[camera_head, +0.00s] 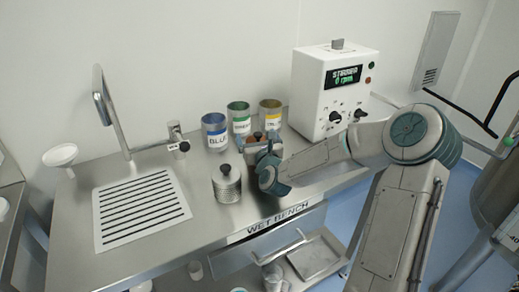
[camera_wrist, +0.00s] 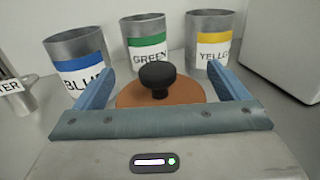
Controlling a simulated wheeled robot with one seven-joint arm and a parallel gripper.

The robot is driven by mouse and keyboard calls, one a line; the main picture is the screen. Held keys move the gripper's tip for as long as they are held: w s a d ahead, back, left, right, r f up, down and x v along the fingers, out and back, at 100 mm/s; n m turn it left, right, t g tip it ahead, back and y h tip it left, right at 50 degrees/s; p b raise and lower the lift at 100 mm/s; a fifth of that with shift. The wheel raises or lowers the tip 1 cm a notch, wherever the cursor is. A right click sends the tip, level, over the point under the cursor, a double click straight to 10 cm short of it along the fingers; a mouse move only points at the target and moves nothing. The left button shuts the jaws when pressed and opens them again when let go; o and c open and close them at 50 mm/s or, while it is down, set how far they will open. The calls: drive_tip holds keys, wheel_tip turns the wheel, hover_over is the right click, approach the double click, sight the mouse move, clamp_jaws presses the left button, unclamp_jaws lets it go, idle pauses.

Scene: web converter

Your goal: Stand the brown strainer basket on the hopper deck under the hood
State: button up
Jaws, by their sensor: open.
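The brown strainer basket (camera_wrist: 185,92) shows in the wrist view as a brown round top with a black knob, between my two blue fingers. My gripper (camera_wrist: 162,72) is open, one finger on each side of it; I cannot tell whether either touches. In the head view my gripper (camera_head: 262,145) is low over the bench, and the basket is mostly hidden there. Its lower body is hidden in the wrist view by my gripper's front plate. I cannot make out the hopper deck or a hood in either view.
Blue (camera_head: 215,131), green (camera_head: 239,119) and yellow (camera_head: 270,113) labelled cans stand just behind. A grey perforated basket (camera_head: 227,187) with a black knob stands left of my gripper. A white stirrer box (camera_head: 320,95) stands to the right. The drain grille (camera_head: 140,208) is clear.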

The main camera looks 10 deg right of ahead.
drive_tip(key=c, duration=1.2)
